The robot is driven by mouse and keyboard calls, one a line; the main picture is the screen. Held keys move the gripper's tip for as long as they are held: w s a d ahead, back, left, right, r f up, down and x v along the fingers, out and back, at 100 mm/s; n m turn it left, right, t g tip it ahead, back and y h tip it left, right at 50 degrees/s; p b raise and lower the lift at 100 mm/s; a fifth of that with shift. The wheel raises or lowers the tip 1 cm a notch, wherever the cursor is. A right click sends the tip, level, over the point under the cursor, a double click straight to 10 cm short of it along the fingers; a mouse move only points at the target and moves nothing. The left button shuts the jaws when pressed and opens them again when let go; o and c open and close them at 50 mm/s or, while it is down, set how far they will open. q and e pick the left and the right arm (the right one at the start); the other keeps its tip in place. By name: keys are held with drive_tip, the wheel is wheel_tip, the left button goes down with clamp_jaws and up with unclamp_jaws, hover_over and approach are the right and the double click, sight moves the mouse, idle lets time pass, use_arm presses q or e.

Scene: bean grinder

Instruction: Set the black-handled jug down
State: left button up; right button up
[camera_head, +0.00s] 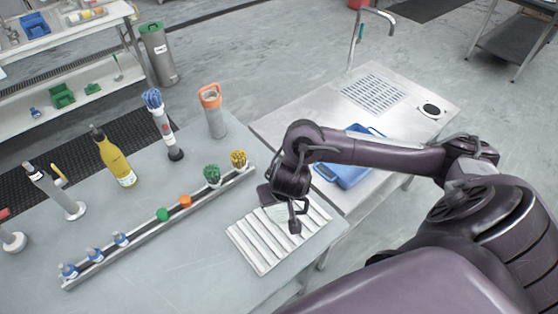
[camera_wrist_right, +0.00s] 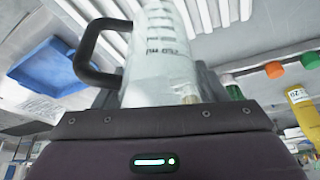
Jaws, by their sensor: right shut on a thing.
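The jug is a pale, clear measuring jug with printed markings, filling the middle of the right wrist view (camera_wrist_right: 160,60), and its black handle (camera_wrist_right: 88,48) sticks out to the left. My right gripper (camera_head: 288,200) is shut on the jug over the white ribbed rack (camera_head: 245,252) at the table's right end. In the head view, the gripper hides most of the jug; a small pale part (camera_head: 277,212) shows. I cannot tell whether the jug touches the rack. My left gripper is not in view.
A metal rail (camera_head: 100,270) with several small bottles and brushes runs left of the rack. A yellow bottle (camera_head: 117,165) and an orange-topped cylinder (camera_head: 215,118) stand behind it. A blue tray (camera_head: 345,172) lies on the sink counter under my arm. The front table area is clear.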

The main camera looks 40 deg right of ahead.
drive_tip(key=shift+f+b, duration=0.9)
drive_tip(key=shift+f, duration=1.4)
drive_tip(key=shift+f, duration=0.1)
drive_tip(key=o, duration=1)
